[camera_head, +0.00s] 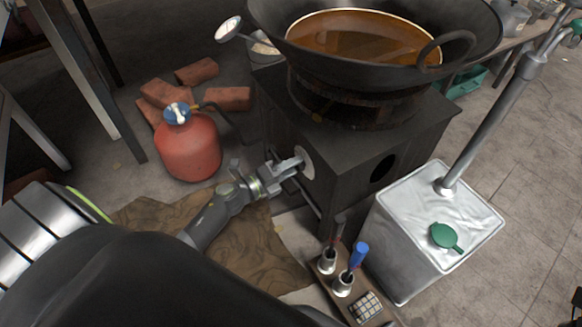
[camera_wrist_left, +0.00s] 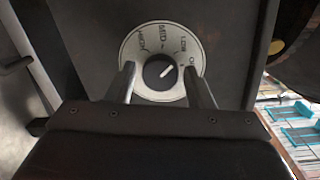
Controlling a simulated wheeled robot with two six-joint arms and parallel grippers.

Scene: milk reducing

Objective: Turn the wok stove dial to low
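The wok stove (camera_head: 345,150) is a dark box with a round pale dial plate (camera_head: 306,163) on its left face. My left gripper (camera_head: 294,166) faces the dial. In the left wrist view the left gripper (camera_wrist_left: 160,70) is open, one finger on each side of the knob, with gaps showing between fingers and knob. My right gripper is not in view.
A wide wok (camera_head: 400,75) with brown liquid sits on the stove. A red gas cylinder (camera_head: 190,150) and bricks (camera_head: 228,98) lie left of it. A metal can (camera_head: 400,240) and a tool holder (camera_head: 325,285) stand in front. Brown cloth (camera_head: 262,255) covers the floor below my left arm.

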